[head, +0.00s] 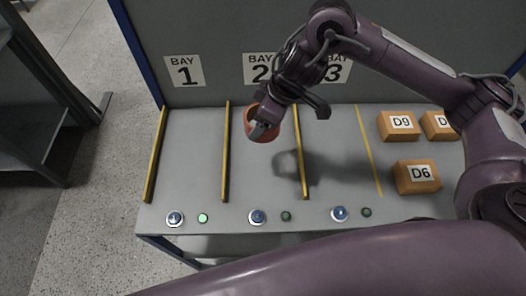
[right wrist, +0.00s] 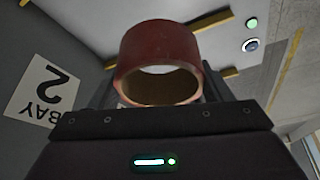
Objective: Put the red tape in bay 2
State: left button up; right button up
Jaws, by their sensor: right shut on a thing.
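The red tape (head: 271,134) is a short, wide ring with a tan inside, seen over bay 2 toward its back end. My right gripper (head: 261,126) reaches in from above and is shut on the tape's wall. In the right wrist view the tape (right wrist: 160,45) sits between the fingers, its opening facing the camera. I cannot tell whether it touches the bench. Bay 2 lies between two yellow dividers, under the BAY 2 sign (head: 257,69), which my arm partly covers. My left gripper is not in view.
Bay 1, under its sign (head: 185,71), is empty. Orange boxes marked D9 (head: 397,126) and D6 (head: 416,177), plus one partly hidden, stand at right. Blue buttons, such as (head: 258,217), line the front edge; the light by bay 1's button (head: 203,218) glows green.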

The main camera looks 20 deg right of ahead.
notch_tip(320, 180, down, 12)
jog(key=b, duration=0.2)
jog(key=shift+b, duration=0.3)
jog(key=shift+f, duration=2.45)
jog(key=shift+f, duration=0.2)
jog(key=o, duration=1)
jog(key=shift+r, duration=0.15)
jog(key=shift+d+r, duration=0.1)
jog(key=shift+r, duration=0.2)
jog(key=v, duration=1.1)
jog(key=shift+r+p, duration=0.25)
jog(key=shift+p, duration=0.05)
